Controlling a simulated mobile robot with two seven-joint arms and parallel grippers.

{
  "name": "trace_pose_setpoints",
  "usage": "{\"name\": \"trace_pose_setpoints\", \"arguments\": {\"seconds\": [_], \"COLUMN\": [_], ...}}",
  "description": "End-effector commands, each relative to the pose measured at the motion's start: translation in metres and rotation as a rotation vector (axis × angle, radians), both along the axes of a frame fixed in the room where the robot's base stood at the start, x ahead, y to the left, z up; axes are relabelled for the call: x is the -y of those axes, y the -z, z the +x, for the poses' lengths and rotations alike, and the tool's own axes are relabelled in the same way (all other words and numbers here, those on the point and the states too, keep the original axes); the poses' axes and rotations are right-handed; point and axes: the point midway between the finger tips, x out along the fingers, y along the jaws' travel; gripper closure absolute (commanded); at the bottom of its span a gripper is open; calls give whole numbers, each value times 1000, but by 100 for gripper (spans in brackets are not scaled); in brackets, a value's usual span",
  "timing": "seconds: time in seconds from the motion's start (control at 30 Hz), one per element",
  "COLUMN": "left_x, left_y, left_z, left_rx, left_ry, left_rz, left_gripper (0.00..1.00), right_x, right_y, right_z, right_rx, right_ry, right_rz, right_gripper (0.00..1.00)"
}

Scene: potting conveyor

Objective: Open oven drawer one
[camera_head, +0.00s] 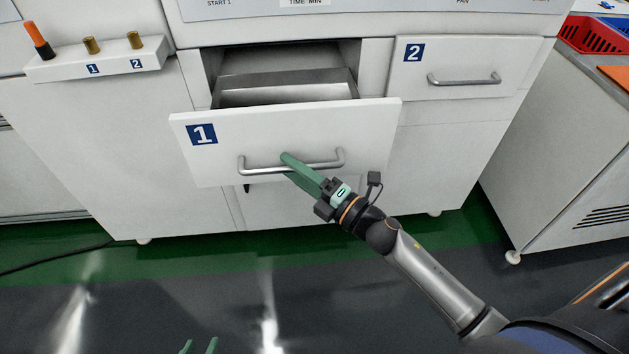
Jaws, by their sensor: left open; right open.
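Oven drawer one (285,125), a white front with a blue "1" label (202,134), stands pulled partly out of the white cabinet. A metal tray or inner box (285,93) shows behind its front. Its grey bar handle (262,167) runs across the front. My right gripper (288,162) has green fingers at the middle of the handle, overlapping the bar; it is open, and whether it touches the bar cannot be told. My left gripper (199,347) shows only its two green fingertips at the bottom edge, apart and empty, away from the drawer.
Drawer two (465,60), with its own handle (465,80), is closed at the right. A small shelf (100,65) with an orange-and-black tool (40,40) and two brass knobs is at the upper left. A red crate (595,36) stands at the upper right. The floor (170,300) in front is clear.

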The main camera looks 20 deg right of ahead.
Motion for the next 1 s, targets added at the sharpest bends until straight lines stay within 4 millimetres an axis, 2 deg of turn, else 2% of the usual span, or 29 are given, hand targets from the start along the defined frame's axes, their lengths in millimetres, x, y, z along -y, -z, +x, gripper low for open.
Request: {"name": "trace_pose_setpoints", "arguments": {"seconds": [0.4,0.6,0.8,1.0], "left_x": [-1,-2,-2,-2], "left_y": [10,10,8,8], "left_z": [-5,-3,-2,-1], "left_rx": [-10,-4,2,2], "left_ry": [-1,-3,-3,-3], "left_rz": [2,2,1,2], "left_gripper": [50,50,50,50], "right_x": [36,51,57,58], "right_y": [13,16,16,16], "right_z": [-66,-91,-102,-103], "right_rx": [-5,-4,0,0], "right_ry": [1,1,0,0], "right_rz": [-1,-1,-1,-1], "right_gripper": [53,53,53,53]}}
